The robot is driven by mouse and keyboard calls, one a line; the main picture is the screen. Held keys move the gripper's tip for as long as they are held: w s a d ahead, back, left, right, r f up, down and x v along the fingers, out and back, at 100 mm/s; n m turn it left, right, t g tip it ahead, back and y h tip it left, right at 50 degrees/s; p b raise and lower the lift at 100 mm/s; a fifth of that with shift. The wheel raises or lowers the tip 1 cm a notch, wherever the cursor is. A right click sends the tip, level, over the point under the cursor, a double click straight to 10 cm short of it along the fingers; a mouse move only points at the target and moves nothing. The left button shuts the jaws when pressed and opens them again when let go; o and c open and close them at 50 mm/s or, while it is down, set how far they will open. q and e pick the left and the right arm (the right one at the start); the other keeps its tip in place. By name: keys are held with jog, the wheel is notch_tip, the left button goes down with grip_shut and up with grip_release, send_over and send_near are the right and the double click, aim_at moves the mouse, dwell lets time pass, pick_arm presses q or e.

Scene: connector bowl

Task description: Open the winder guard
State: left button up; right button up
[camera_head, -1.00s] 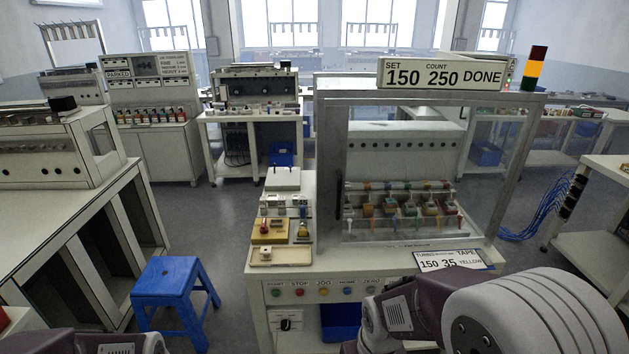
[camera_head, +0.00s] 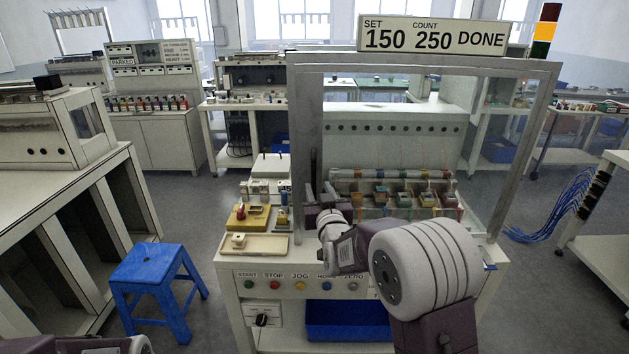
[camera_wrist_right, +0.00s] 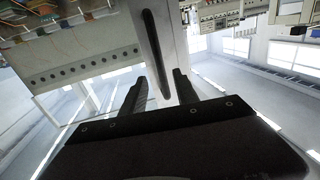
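The winder guard (camera_head: 306,110) is a grey-framed clear panel standing closed over the front of the winder. A black bar handle (camera_wrist_right: 155,50) runs along its left post; in the head view the handle (camera_head: 313,165) is a thin dark bar partly covered by my gripper. My right gripper (camera_head: 322,197) is at the handle's lower part. In the right wrist view its two black fingers (camera_wrist_right: 159,92) are apart, with the handle's end between them and gaps on both sides. I cannot tell how deep the handle sits between them. My left gripper is out of view.
Behind the guard are several coloured bobbins (camera_head: 403,199). A beige tray (camera_head: 268,245) and a yellow block (camera_head: 249,216) lie left of the guard. Buttons line the bench front. A blue stool (camera_head: 158,285) stands left on the floor. A counter sign (camera_head: 431,36) sits on top.

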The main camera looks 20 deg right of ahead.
aim_at(314, 179)
jog(key=w, duration=0.4)
jog(key=w+p, duration=0.1)
jog(key=w, duration=0.2)
jog(key=shift+d, duration=0.25)
grip_shut()
dwell(1.0)
